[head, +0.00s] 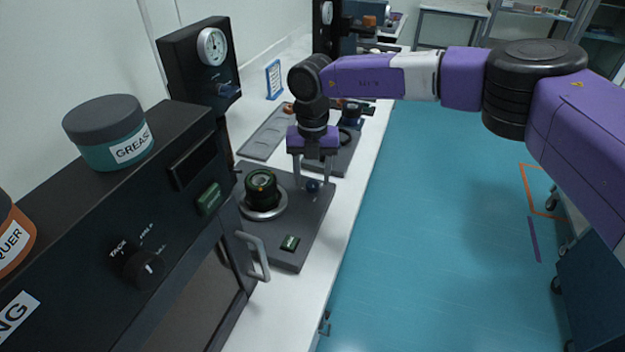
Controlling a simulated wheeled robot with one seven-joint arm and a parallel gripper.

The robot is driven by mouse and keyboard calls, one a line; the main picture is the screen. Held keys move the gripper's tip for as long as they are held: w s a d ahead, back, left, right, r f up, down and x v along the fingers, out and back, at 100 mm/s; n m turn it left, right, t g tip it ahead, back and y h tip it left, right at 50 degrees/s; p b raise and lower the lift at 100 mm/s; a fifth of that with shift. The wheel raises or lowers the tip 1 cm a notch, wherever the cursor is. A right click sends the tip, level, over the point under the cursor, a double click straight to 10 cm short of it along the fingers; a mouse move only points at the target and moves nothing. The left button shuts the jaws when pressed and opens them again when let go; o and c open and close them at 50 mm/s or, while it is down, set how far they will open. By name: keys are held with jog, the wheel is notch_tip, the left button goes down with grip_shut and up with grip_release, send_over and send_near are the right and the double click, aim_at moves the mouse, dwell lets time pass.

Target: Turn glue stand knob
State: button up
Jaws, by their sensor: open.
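A dark grey stand (292,245) lies flat on the white bench and carries a round black-and-green part on a silver disc (262,190). A small dark blue knob (313,186) sits on the stand to the right of that part. I take this as the glue stand, but I see no label naming it. My gripper (312,181) points down over the stand. Its two fingers are apart, one on each side of the knob in this view. I cannot tell whether either finger touches the knob.
A black cabinet (100,235) with a dial, a handle and a grease jar (108,132) stands at the near left. A black column with a gauge (212,47) rises behind the stand. A grey tray (266,133) lies farther back. Blue floor is open at right.

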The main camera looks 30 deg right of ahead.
aim_at(313, 183)
jog(key=shift+r, duration=3)
